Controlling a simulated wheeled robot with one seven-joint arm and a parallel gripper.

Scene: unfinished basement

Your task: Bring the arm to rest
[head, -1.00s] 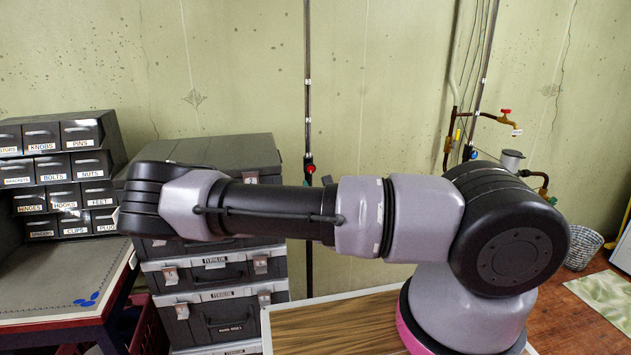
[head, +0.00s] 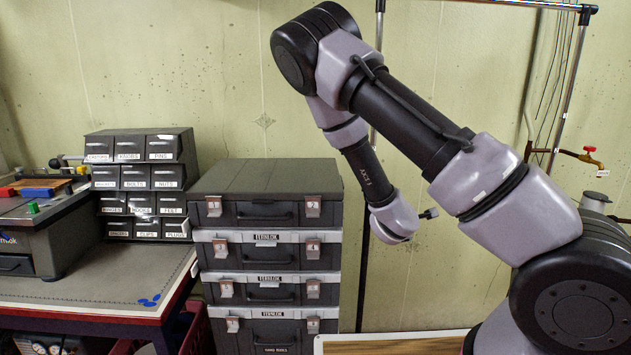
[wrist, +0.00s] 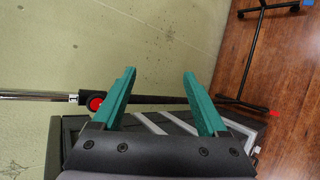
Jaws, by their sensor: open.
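My gripper (wrist: 158,80) shows in the wrist view with two teal fingers spread apart and nothing between them. In the head view my arm is raised and bent, with its forearm hanging down to the right of a toolbox stack. Its grey wrist is in front of the wall, and the fingers cannot be made out there.
The stack of dark toolboxes (head: 268,205) stands left of my wrist; it shows beyond the fingers in the wrist view (wrist: 180,125). A dark pole (head: 362,285) stands behind my wrist. A drawer cabinet (head: 140,185) sits on a workbench (head: 85,288) at left.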

